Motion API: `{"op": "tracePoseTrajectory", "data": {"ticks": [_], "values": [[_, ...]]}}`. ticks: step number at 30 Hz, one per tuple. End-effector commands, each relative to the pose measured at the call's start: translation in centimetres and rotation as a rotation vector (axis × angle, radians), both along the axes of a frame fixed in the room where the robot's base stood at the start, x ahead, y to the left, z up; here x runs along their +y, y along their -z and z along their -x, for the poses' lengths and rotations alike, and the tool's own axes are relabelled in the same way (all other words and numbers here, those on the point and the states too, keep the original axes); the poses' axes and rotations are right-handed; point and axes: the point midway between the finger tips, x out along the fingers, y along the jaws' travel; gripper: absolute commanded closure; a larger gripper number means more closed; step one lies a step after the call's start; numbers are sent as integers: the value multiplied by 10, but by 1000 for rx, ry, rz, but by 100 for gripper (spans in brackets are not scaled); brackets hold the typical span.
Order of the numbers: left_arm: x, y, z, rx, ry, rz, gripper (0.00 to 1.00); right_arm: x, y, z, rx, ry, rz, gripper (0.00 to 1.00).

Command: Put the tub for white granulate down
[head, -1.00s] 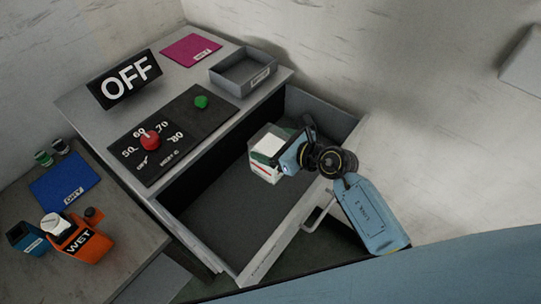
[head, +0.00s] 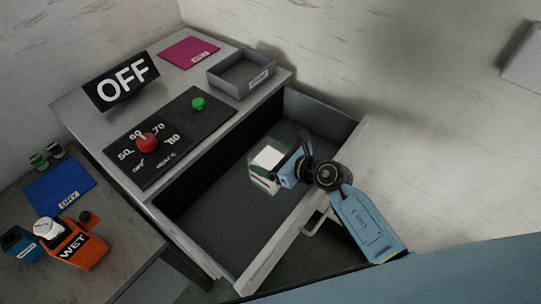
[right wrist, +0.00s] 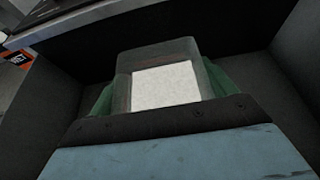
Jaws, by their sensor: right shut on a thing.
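The tub for white granulate (head: 266,166) is a clear box with a white top face and a green and red band on its side. My right gripper (head: 282,170) is shut on it, over the open drawer (head: 222,208). In the right wrist view the tub (right wrist: 165,85) sits between the green-tinted fingers (right wrist: 160,100), with white granulate inside. It looks low in the drawer, but I cannot tell whether its base touches the drawer floor. My left gripper is not in view.
The drawer walls surround the tub, with bare floor to its left. On the cabinet top are a grey tray (head: 243,72), a control panel (head: 168,138), an OFF sign (head: 121,81) and a pink mat (head: 189,51). An orange WET container (head: 75,246) stands on the left table.

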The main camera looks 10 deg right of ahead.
Motion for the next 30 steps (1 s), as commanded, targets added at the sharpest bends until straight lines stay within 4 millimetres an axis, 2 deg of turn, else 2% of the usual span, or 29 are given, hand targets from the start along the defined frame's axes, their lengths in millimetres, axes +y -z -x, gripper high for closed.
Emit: {"op": "tracePoseTrajectory", "data": {"ticks": [4,5,9,16,21,23,30], "values": [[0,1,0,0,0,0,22,0,0,-1,-4,1,-1,76],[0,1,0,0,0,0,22,0,2,0,0,0,0,16],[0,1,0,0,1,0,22,0,2,0,0,0,0,0],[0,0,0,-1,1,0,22,0,0,0,0,0,0,0],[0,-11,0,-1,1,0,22,-1,-15,1,1,0,-1,0],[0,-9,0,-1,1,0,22,-9,-15,11,1,0,4,0],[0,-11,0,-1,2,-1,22,-39,-35,51,1,-2,5,0]]}}
